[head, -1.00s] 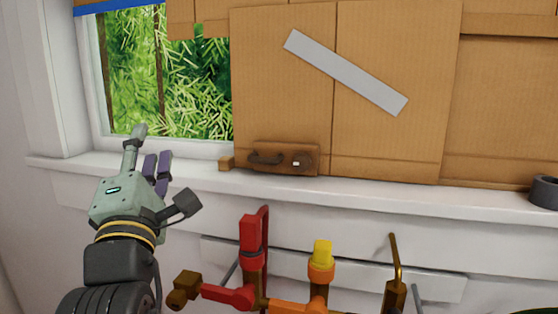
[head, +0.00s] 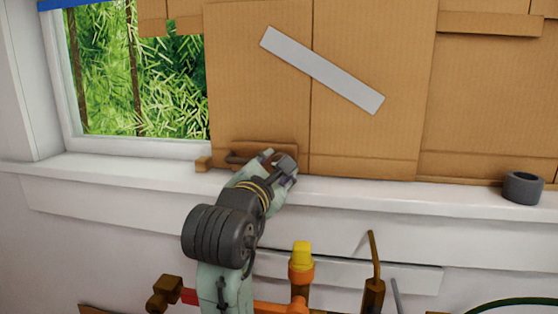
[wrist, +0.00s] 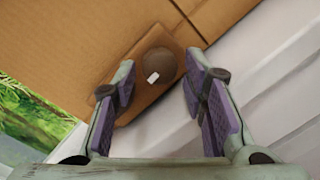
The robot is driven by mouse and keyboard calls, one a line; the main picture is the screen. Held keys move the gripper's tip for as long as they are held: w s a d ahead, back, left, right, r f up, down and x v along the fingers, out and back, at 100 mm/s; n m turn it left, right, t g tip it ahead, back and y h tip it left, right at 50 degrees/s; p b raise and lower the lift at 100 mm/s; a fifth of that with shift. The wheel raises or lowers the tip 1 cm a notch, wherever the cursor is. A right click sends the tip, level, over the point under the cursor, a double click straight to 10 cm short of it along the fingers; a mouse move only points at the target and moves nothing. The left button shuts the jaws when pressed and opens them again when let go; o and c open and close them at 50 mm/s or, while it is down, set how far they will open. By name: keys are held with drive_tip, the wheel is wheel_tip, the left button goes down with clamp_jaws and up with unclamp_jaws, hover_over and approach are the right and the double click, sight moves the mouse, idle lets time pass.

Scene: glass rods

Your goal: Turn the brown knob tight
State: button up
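The brown knob (wrist: 160,62) is round with a small white mark, on a brown plate (wrist: 139,95) fixed to the cardboard. In the wrist view it lies between my open fingertips, with a gap on each side. My gripper (head: 276,160) is in front of the plate (head: 262,146) in the head view and hides most of the knob there. The gripper (wrist: 157,72) has its purple pads spread apart and nothing held between them. How far the fingertips are from the plate is hard to tell.
The white window sill (head: 400,193) runs just below the plate. Pipes with a yellow-topped valve (head: 302,257) and a brass lever (head: 373,262) stand below it. A dark grey ring (head: 523,188) sits on the sill at right.

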drive_tip(key=shift+x, duration=1.05)
drive_tip(key=c, duration=0.9)
